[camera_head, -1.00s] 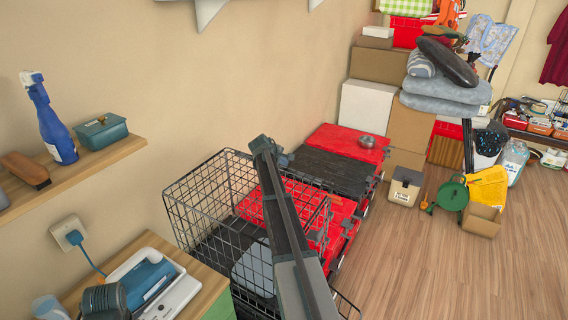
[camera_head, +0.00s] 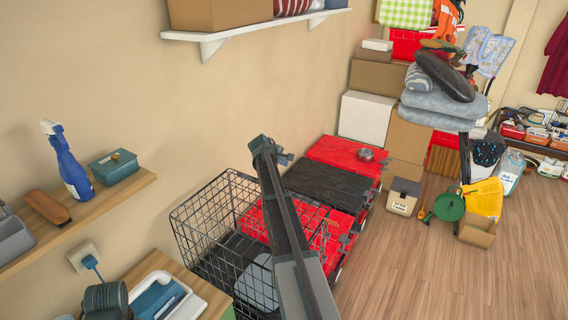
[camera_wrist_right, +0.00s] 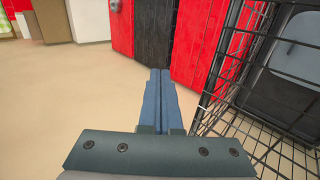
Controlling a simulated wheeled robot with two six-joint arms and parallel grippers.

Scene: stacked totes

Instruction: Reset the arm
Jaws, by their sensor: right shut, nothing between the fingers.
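My right arm reaches up from the bottom middle of the head view, over the wire cage and the row of totes. Its right gripper (camera_head: 286,159) shows small and partly hidden behind the wrist. In the right wrist view the two blue-grey fingers (camera_wrist_right: 159,75) lie together, shut and empty, pointing toward the wall. They appear apart from the totes. A red tote (camera_head: 340,151), a black tote (camera_head: 322,186) and another red tote (camera_head: 338,228) stand in a row along the wall. My left gripper is not in view.
A black wire cage (camera_head: 193,235) stands below my arm, close beside the gripper in the wrist view (camera_wrist_right: 228,75). A wall shelf (camera_head: 130,192) holds a blue spray bottle (camera_head: 70,168). Boxes (camera_head: 378,76) are piled at the back.

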